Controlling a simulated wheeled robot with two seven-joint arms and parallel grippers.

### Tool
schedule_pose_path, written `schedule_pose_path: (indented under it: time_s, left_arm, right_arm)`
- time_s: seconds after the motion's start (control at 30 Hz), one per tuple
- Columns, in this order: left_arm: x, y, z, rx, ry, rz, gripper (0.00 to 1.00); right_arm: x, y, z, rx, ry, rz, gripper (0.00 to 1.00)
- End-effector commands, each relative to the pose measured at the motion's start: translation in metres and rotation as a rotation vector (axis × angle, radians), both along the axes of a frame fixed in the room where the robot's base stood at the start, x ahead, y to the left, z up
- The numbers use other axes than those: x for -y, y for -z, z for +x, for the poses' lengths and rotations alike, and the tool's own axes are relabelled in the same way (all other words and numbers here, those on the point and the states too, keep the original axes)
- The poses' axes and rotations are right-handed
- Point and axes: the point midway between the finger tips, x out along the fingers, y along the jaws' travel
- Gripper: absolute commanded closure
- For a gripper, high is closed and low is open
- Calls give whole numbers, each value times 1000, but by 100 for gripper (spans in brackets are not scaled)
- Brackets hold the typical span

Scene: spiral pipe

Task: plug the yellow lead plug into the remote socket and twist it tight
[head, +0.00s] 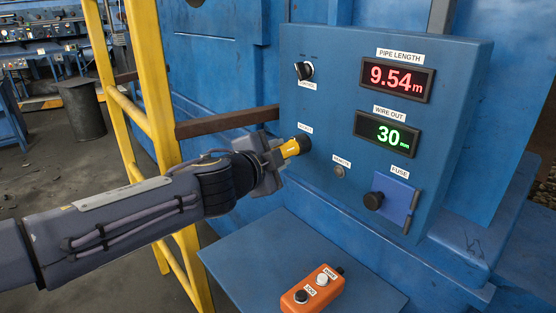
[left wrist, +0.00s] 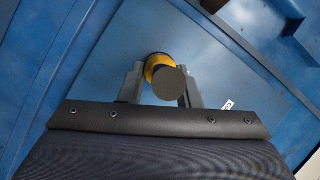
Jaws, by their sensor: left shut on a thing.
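The yellow lead plug (head: 291,148) is between the fingers of my left gripper (head: 279,154), which is shut on it. The plug's far end meets a dark round fitting (head: 304,143) on the left side of the blue control panel, under a small label too small to read. I cannot tell how deep it sits there. In the left wrist view the yellow plug (left wrist: 154,66) shows a dark round end between the two fingers (left wrist: 161,84). The remote socket (head: 338,171), a small grey round fitting, is lower right of the plug, under its REMOTE label, with nothing in it. My right gripper is not in view.
The blue panel (head: 330,115) also carries a control knob (head: 304,70), two lit displays and a fuse block (head: 390,199) with a black knob. An orange pendant (head: 312,290) lies on the blue shelf (head: 245,257) below. A yellow ladder frame (head: 125,105) stands left.

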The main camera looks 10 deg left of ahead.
Motion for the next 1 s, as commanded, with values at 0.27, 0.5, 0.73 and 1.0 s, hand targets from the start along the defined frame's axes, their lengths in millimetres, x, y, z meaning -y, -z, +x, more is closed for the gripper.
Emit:
schedule_pose_path:
  time_s: [0.27,0.5,0.73,1.0]
  left_arm:
    - [-5,7,2,34,-15,55,95]
    - [-5,7,1,69,-15,101,95]
    - [-5,8,1,103,-15,144,95]
    - [-3,3,1,114,-10,153,45]
  right_arm:
    - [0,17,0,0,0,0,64]
    - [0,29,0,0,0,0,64]
    - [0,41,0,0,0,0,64]
    - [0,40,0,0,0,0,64]
